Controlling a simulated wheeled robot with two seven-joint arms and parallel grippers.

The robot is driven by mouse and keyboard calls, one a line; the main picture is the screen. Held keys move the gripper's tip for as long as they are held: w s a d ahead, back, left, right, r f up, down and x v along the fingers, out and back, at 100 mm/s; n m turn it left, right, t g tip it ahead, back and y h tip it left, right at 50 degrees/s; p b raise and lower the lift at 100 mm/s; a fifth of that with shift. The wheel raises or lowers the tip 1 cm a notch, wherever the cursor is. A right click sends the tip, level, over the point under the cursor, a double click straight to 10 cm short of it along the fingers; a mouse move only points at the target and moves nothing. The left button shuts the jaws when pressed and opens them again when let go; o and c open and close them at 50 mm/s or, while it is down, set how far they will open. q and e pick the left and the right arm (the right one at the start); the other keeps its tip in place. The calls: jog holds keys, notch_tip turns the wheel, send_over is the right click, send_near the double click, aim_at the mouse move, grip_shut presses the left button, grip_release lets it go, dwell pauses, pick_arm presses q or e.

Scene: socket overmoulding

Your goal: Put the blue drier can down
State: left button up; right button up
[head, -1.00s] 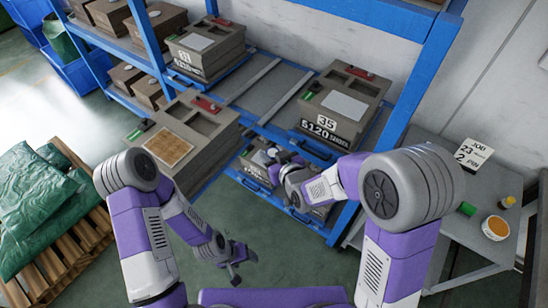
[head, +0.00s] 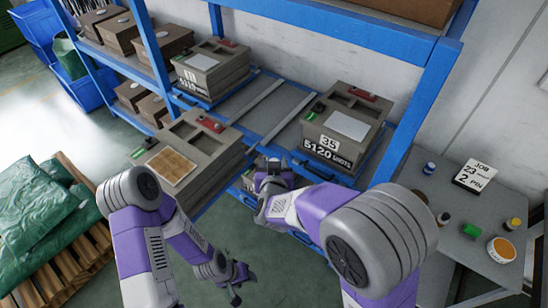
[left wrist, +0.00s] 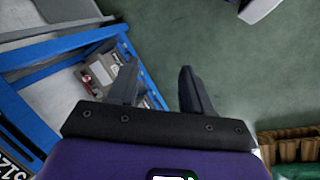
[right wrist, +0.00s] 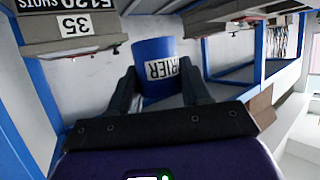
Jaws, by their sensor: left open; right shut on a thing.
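The blue drier can (right wrist: 154,55) shows in the right wrist view, with part of its white label reading "RIER". My right gripper (right wrist: 160,92) is shut on it, one finger on each side. In the head view my right gripper (head: 268,168) is in front of the blue rack, between the two large grey moulds; I cannot make out the can there. My left gripper (head: 238,282) is low over the green floor and empty. Its two fingers stand apart in the left wrist view (left wrist: 159,78).
A mould marked 35 and 5120 shots (head: 346,125) sits on the rack right of my right gripper. A mould with a tan pad (head: 172,165) juts out at the left. A grey table (head: 420,185) at the right holds a job card, small bottles and a bowl.

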pick_arm(q)
jog(key=w+d+r+m+t, duration=0.15)
jog(key=w+r+m, duration=0.4)
jog(key=w, duration=0.75)
jog(key=w+d+r+m+t, duration=0.1)
jog(key=w+d+r+m, duration=0.15)
jog(key=w+r, duration=0.8)
jog(key=w+r+m+y, duration=0.1)
jog(key=w+r+m, duration=0.2)
jog(key=w+r, duration=0.35)
jog(key=w+r+m+y, duration=0.2)
jog(key=w+r+m, duration=0.15)
jog(key=r, duration=0.65)
jog(key=s+a+r+m+y, duration=0.15)
jog(key=a+r, duration=0.25)
jog(key=r, duration=0.6)
pick_arm(e)
jog(key=shift+d, duration=0.1)
pick_arm(q)
jog(key=s+d+r+m+g, duration=0.3)
jog(key=s+d+m, duration=0.1)
jog(key=s+d, duration=0.55)
jog(key=f, duration=1.1)
jog(key=shift+w+f, duration=0.35)
jog(key=shift+f, duration=0.05)
